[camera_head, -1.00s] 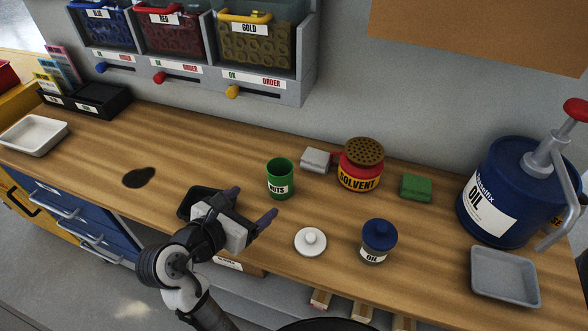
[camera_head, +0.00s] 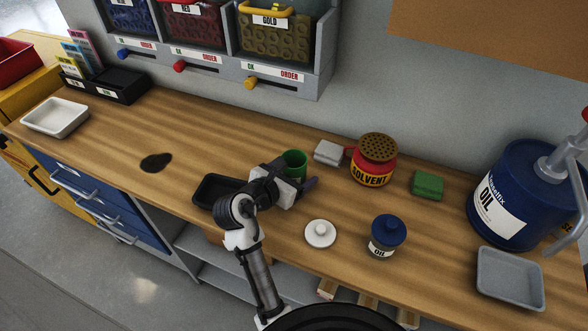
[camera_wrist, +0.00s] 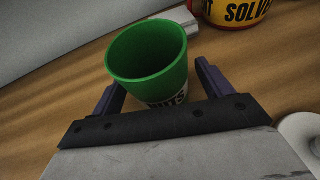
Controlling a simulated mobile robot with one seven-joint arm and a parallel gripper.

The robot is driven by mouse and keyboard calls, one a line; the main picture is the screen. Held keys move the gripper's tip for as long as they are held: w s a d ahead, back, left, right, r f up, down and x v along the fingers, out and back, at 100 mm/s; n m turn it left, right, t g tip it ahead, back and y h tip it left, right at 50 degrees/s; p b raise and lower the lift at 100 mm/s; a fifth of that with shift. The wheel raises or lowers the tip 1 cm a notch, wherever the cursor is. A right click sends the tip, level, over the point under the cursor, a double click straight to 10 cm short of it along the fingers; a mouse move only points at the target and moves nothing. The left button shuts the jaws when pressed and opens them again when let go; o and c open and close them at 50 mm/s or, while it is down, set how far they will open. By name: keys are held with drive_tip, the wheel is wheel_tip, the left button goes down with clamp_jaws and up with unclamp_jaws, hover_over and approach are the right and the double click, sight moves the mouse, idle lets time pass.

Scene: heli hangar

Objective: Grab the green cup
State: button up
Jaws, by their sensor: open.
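The green cup (camera_head: 295,163) stands upright on the wooden bench, partly hidden behind my gripper in the head view. In the wrist view the cup (camera_wrist: 152,60) looks empty inside and has a white label ending in "UTS" low on its front. My gripper (camera_wrist: 155,84) is open, with one dark finger at the left of the cup and one at the right. The cup's lower part lies between the fingers. I cannot tell whether either finger touches it. In the head view my gripper (camera_head: 296,180) is at the cup, low over the bench.
A grey block (camera_head: 328,152) and a red and yellow solvent can (camera_head: 374,160) stand right of the cup. A white lid (camera_head: 320,234) and a blue-topped oil jar (camera_head: 386,237) are nearer the front. A black tray (camera_head: 207,190) lies left of my gripper.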

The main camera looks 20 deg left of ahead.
drive_tip(key=shift+w+d+f, duration=0.1)
drive_tip(key=shift+w+f, duration=0.05)
drive_tip(key=shift+w, duration=0.1)
drive_tip(key=c, duration=1.2)
drive_tip(key=shift+o, duration=0.2)
